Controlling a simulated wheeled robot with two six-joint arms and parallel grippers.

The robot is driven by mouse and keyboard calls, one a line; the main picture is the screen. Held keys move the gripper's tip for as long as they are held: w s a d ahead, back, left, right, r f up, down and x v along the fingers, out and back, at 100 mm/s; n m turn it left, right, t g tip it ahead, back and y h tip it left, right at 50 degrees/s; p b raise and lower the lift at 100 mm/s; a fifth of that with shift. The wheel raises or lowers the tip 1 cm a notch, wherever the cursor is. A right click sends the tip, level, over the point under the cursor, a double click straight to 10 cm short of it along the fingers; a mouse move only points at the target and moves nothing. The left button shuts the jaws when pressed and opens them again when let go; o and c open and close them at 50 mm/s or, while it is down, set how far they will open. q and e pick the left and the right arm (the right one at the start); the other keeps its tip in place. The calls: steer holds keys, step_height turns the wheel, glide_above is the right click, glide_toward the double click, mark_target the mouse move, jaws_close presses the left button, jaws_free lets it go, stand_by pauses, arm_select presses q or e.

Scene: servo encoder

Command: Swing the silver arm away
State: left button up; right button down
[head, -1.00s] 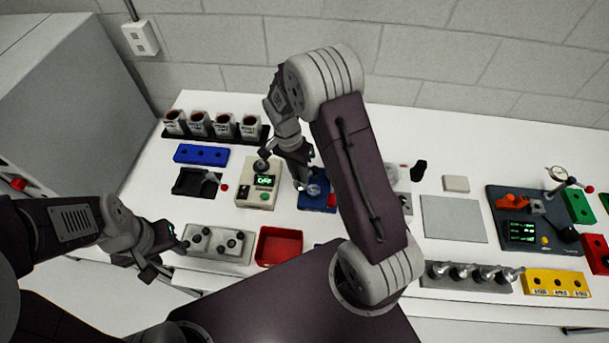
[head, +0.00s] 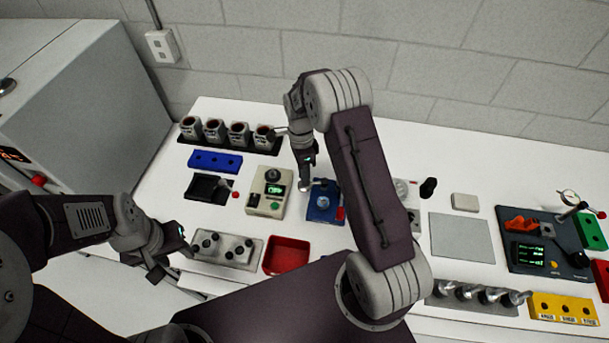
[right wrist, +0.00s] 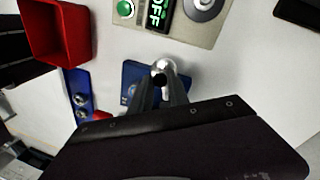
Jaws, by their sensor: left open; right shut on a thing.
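The blue fixture (head: 326,211) stands on the white bench near the middle, with a silver part on its top. In the right wrist view the blue fixture (right wrist: 134,78) is partly hidden behind my fingers. My right gripper (right wrist: 168,82) is shut on the silver arm (right wrist: 162,66), whose round bright end shows between the fingertips. In the head view my right gripper (head: 307,184) reaches down at the fixture's back left edge. How far the silver arm is turned is hard to tell. My left gripper (head: 170,262) is open and empty, low at the bench's front left.
A beige box with a green "OFF" display (head: 269,192) stands close left of the blue fixture. A red bin (head: 287,255) is in front, with a grey block with knobs (head: 227,249) beside it. Several cups (head: 238,134) stand behind. A grey plate (head: 461,238) lies to the right.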

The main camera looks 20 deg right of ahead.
steer(key=shift+w+r, duration=0.15)
stand_by(0.3)
steer(key=c, duration=1.3)
jaws_free()
steer(key=shift+o, duration=0.2)
step_height(320, 180, up, 9)
steer(key=w+b, duration=0.1)
steer(key=shift+w+b, duration=0.3)
